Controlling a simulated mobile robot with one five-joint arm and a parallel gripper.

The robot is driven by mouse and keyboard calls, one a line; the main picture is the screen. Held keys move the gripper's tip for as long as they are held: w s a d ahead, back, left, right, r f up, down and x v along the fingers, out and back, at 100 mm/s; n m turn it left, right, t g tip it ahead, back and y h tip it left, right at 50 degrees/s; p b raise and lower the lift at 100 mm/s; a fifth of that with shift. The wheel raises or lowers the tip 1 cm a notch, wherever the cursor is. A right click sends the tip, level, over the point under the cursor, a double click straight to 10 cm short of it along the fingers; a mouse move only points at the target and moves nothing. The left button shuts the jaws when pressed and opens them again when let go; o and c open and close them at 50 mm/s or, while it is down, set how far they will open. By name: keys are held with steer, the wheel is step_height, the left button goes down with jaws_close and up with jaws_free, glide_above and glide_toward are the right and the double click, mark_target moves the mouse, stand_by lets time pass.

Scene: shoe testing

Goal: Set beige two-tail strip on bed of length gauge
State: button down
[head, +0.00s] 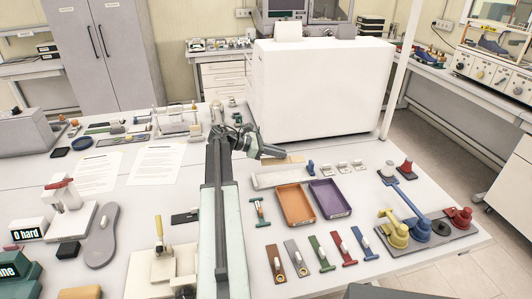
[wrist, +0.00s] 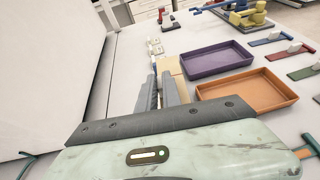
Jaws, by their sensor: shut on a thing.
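My gripper (head: 270,152) reaches over the table in front of the white cabinet. It is shut on the beige strip (head: 289,159), which sticks out to the right of the fingers. In the wrist view the fingers (wrist: 160,92) are close together, and the beige strip (wrist: 172,67) shows beside and beyond them. Its tails cannot be made out. A long pale bed (head: 280,178), which looks like the length gauge, lies just in front of the gripper in the head view. I cannot tell whether strip and bed touch.
An orange tray (head: 295,204) and a purple tray (head: 330,199) lie in front of the bed. The white cabinet (head: 318,95) stands close behind my gripper. Several small white blocks (head: 344,167) lie to the right. Colored strips (head: 322,252) line the front.

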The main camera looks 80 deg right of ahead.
steer(key=shift+w, duration=0.3)
steer(key=f+n+h+b, duration=0.1)
steer(key=b, duration=0.6)
glide_above(276, 175)
steer(key=shift+t, duration=0.3)
step_height(276, 175, down, 6)
steer(key=shift+d+r, duration=0.1)
steer(key=shift+r, duration=0.05)
steer(key=shift+f+b, duration=0.9)
steer(key=shift+f, duration=0.1)
stand_by(0.8)
steer(key=c, duration=1.5)
jaws_free()
steer(key=shift+o, duration=0.2)
